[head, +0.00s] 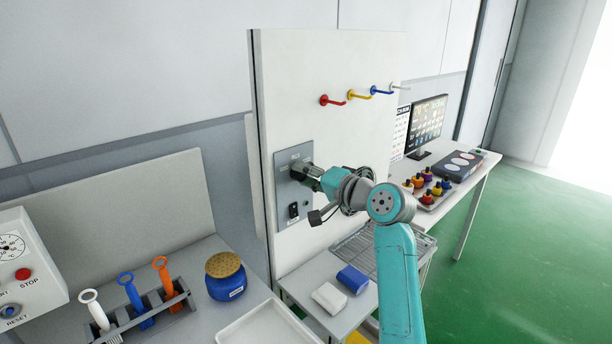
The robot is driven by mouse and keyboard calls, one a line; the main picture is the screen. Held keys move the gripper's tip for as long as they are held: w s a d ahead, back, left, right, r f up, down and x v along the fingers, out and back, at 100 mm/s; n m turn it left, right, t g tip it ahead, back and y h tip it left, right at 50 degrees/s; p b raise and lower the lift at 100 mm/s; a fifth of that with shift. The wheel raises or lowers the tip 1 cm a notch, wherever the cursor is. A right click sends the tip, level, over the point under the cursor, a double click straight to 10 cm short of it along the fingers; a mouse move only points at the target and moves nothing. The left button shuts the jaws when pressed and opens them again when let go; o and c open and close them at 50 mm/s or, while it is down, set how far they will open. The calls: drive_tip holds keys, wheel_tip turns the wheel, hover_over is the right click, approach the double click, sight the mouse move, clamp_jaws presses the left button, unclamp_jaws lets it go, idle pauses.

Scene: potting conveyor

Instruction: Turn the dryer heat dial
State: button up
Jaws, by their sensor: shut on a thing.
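A grey control plate (283,184) is mounted on the white upright panel, in the middle of the head view. The dial on it is hidden behind my gripper (306,172). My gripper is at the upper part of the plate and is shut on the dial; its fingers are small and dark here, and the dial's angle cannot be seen. A black switch (293,210) shows on the plate below my gripper.
Red (332,100), yellow and blue hooks stick out of the white panel (290,60) above my arm. White and blue blocks (352,279) lie on a low table below. A blue jar (226,280) and a tool rack (150,315) stand left. Green floor is clear at right.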

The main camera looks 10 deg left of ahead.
drive_tip(key=shift+m, duration=0.7)
drive_tip(key=o, duration=1.1)
drive_tip(key=shift+o, duration=0.2)
drive_tip(key=shift+d, duration=0.1)
drive_tip(key=f+v, duration=0.1)
drive_tip(key=v, duration=1)
drive_tip(key=shift+s+d+r, duration=0.2)
drive_tip(key=shift+d+r, duration=0.2)
drive_tip(key=shift+r, duration=0.1)
